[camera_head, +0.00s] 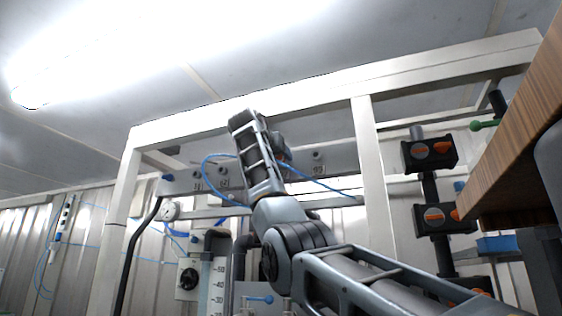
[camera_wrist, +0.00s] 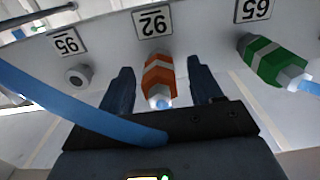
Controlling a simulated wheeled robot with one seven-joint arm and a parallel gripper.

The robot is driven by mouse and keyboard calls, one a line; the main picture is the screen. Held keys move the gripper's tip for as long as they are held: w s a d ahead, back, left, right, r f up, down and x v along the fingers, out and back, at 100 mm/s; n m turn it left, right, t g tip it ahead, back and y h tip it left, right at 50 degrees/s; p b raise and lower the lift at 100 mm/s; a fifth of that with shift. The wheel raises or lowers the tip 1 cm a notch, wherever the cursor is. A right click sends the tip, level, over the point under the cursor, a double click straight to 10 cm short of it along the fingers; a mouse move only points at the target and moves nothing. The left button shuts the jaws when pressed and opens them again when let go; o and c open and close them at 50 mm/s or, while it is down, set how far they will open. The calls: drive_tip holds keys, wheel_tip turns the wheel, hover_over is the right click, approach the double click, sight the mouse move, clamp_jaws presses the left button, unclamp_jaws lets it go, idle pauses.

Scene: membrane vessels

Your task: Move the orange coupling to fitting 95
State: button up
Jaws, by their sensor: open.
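My gripper (camera_wrist: 160,72) is open, with one dark finger on each side of the coupling and visible gaps between. Fitting 95 (camera_wrist: 78,77) is a bare grey round stub under its label (camera_wrist: 67,42), left of the orange coupling. In the head view my arm covers the orange coupling and the gripper's fingers.
A green coupling (camera_wrist: 272,62) sits to the right under another label (camera_wrist: 254,8), partly unclear. A blue hose (camera_wrist: 80,108) crosses the wrist view's left side, close in front of my gripper. In the head view, a white frame post (camera_head: 369,160) and a wooden surface (camera_head: 515,135) stand right.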

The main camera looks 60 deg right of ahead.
drive_tip(key=shift+c, duration=0.4)
idle(0.4)
clamp_jaws()
idle(0.5)
drive_tip(key=shift+a, duration=0.2)
drive_tip(key=shift+s+a+b, duration=0.2)
drive_tip(key=shift+a+b, duration=0.9)
drive_tip(key=shift+a, duration=1.7)
drive_tip(key=s, duration=1.1)
drive_tip(key=shift+s, duration=0.35)
